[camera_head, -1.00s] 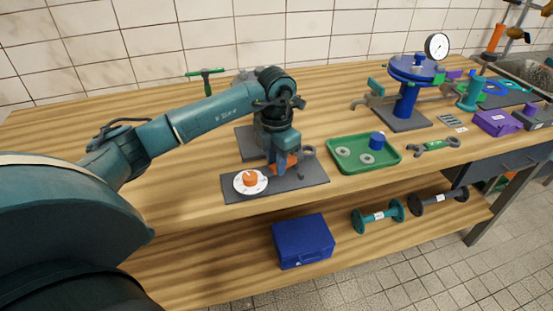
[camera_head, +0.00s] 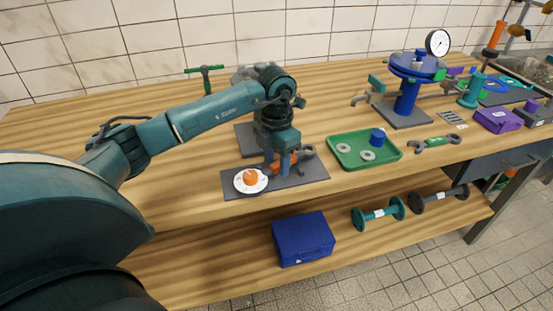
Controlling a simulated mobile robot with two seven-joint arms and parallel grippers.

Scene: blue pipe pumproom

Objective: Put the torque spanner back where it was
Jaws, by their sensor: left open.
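A spanner with an orange body and a grey open jaw (camera_head: 307,152), which looks like the torque spanner, lies on or just above a dark grey mat (camera_head: 312,173) near the bench's front edge. My left gripper (camera_head: 278,172) points down over this mat, with its fingers open at the spanner's left part. The fingers hide part of the spanner, and I cannot tell whether they touch it. A white round dial with an orange knob (camera_head: 250,180) sits on the mat just left of the fingers. My right gripper is not in view.
A green tray (camera_head: 345,164) with grey rings and a blue cylinder stands right of the mat. A green-and-grey spanner (camera_head: 436,144) lies beyond it. A blue flanged stand (camera_head: 406,95) with a gauge is behind. A blue case (camera_head: 303,239) sits on the lower shelf.

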